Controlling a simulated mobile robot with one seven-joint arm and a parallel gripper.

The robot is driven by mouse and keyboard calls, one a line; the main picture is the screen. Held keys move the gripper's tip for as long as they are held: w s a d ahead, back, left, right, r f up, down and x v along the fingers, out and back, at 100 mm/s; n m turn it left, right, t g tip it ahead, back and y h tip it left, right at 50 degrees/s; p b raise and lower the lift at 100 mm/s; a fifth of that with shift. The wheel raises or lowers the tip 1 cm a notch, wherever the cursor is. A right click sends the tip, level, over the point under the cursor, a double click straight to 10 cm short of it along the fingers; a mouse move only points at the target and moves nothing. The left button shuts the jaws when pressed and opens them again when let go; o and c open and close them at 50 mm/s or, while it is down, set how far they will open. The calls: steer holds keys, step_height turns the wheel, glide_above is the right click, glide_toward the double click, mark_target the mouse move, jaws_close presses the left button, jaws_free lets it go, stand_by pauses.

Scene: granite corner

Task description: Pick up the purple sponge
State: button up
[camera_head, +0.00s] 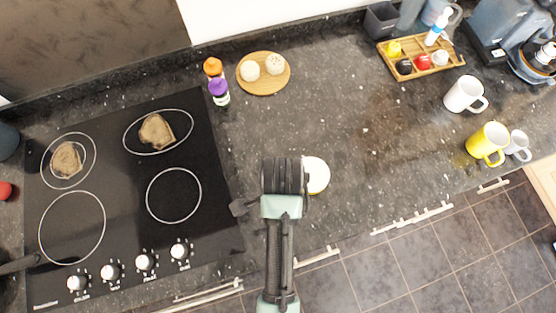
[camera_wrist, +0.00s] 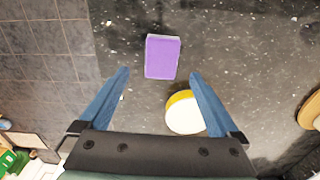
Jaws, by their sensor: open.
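The purple sponge (camera_wrist: 163,57) is a small upright-lying rectangle with a pale edge, flat on the dark granite counter in the wrist view. It sits ahead of my gripper (camera_wrist: 158,80), between the lines of the two blue fingers and apart from them. The fingers are spread wide with nothing held. In the head view my gripper (camera_head: 268,203) hangs over the counter right of the cooktop. My arm hides the sponge there.
A round white-topped, yellow-sided thing (camera_wrist: 184,112) lies close to the right finger; it also shows in the head view (camera_head: 316,175). The black cooktop (camera_head: 107,208) is on the left. Mugs (camera_head: 464,95) stand at the right. The counter's middle is clear.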

steer(key=shift+w+d+f+p, duration=0.15)
steer(key=shift+f+p, duration=0.2)
steer(key=shift+f, duration=1)
steer(key=shift+d+f+p, duration=0.15)
steer(key=shift+f+p, duration=0.15)
steer(key=shift+f, duration=1)
steer(key=c, duration=1.4)
step_height(320, 180, up, 10)
steer(key=shift+b, duration=0.55)
